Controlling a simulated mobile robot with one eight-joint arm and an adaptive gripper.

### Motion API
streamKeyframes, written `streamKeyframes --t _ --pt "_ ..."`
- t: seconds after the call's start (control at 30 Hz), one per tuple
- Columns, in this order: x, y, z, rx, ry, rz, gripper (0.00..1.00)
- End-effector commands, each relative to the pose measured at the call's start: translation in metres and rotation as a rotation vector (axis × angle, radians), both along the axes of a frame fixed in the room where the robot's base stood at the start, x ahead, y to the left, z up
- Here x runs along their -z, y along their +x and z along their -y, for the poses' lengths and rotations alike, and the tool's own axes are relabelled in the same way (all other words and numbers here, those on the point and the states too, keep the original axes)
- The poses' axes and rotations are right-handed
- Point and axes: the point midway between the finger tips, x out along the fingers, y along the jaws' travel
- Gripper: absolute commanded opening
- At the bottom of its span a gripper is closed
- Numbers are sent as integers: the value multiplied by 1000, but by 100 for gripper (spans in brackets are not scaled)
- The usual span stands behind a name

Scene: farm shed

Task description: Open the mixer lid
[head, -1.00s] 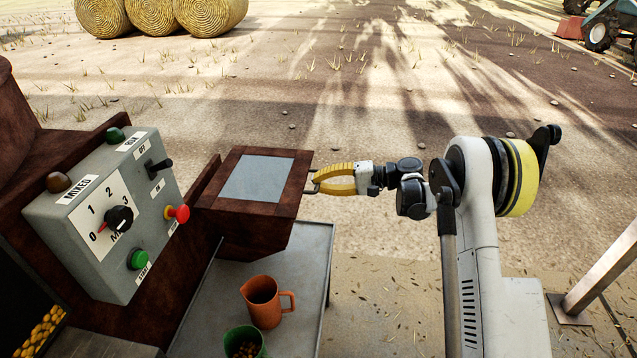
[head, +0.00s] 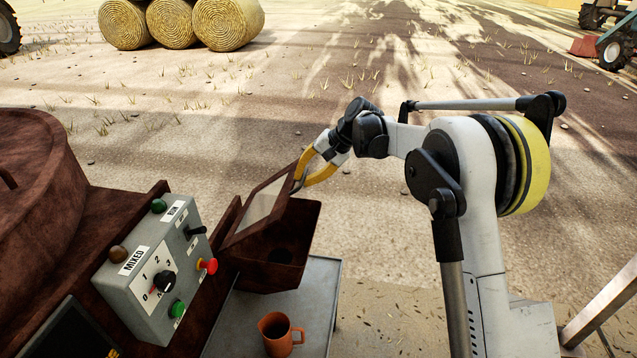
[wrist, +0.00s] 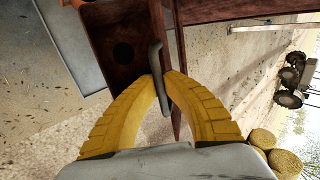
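The mixer lid (head: 262,204) is a brown framed plate with a pale panel, tilted up steeply from the brown mixer box (head: 288,277). The box's dark inside shows below it. My gripper (head: 298,187) is at the lid's raised right edge, its yellow fingers around the handle. In the wrist view the grey bar handle (wrist: 158,80) passes between the two curved fingers (wrist: 163,78). The fingertips look close together at the bar. The lid shows edge-on there, beside the handle.
A grey control box (head: 158,280) with a dial, switch and buttons stands left of the lid. An orange jug (head: 277,334) sits on the grey table (head: 318,292) below the mixer box. Hay bales (head: 228,24) lie far off. The ground behind and right of my gripper is clear.

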Motion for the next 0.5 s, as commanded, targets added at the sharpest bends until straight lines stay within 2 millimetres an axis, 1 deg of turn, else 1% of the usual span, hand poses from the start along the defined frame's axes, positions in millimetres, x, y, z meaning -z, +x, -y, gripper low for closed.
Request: streamKeyframes --t 0.03,0.2,0.3,0.5 --pt "-21 2 -13 -5 -44 -7 0" --pt "-51 9 -48 -5 -196 -37 0" --pt "-65 13 -68 -4 -276 -51 0" --pt "-81 20 -102 -2 -406 -77 0"
